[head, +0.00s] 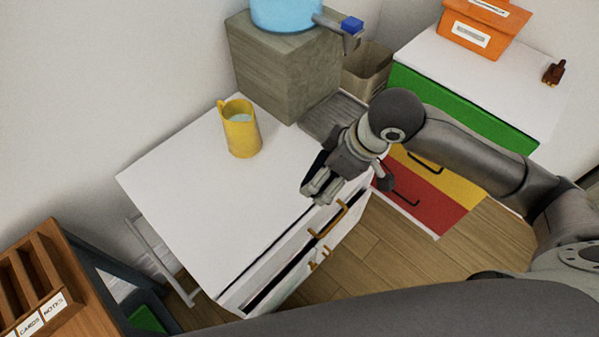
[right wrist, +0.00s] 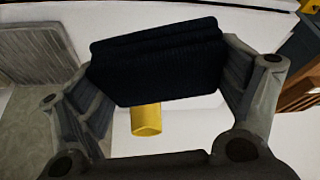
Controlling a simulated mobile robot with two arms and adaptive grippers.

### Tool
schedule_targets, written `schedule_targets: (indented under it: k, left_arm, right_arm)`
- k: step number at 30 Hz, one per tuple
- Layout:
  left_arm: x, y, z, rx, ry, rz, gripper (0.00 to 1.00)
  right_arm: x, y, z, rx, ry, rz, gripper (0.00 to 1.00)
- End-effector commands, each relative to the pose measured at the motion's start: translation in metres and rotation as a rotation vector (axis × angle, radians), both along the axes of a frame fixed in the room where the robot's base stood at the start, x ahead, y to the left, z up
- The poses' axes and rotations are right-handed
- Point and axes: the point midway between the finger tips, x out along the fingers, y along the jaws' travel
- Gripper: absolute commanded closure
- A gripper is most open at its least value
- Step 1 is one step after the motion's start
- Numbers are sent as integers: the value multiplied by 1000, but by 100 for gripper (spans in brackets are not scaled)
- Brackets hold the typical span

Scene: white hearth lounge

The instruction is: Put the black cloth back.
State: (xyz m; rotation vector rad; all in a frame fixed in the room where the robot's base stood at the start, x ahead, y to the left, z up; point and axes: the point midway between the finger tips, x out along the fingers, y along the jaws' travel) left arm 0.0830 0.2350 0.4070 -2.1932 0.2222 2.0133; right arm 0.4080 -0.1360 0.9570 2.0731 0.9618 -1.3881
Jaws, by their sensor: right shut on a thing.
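The black cloth (right wrist: 155,65) is a dark, ribbed, folded piece between the fingers of my right gripper (right wrist: 165,78) in the right wrist view. The fingers press on its left and right ends. In the head view my right gripper (head: 318,190) is above the right front edge of the white cabinet (head: 195,205). A dark patch beside the fingers there may be the cloth, mostly hidden by the gripper. My left gripper is not in view.
A yellow pitcher (head: 241,130) stands on the cabinet top, mostly clear otherwise. Dark gaps show around the cabinet's drawer fronts (head: 300,252). Behind are a grey block (head: 285,75) with a blue jug (head: 285,12), a bin (head: 368,70) and coloured drawers (head: 430,195).

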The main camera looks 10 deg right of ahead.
Motion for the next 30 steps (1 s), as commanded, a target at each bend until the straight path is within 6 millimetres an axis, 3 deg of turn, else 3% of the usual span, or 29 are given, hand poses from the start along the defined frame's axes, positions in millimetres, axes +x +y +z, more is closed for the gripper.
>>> schedule_targets:
  k: [4,8,22,30]
  left_arm:
    - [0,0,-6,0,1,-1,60]
    - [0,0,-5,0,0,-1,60]
    - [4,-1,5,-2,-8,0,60]
    - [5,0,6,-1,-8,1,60]
  right_arm:
    - [-6,6,-13,2,0,92,34]
    - [3,9,-18,0,-1,113,34]
    - [85,20,-54,0,-1,111,34]
    - [115,24,-95,-1,1,112,34]
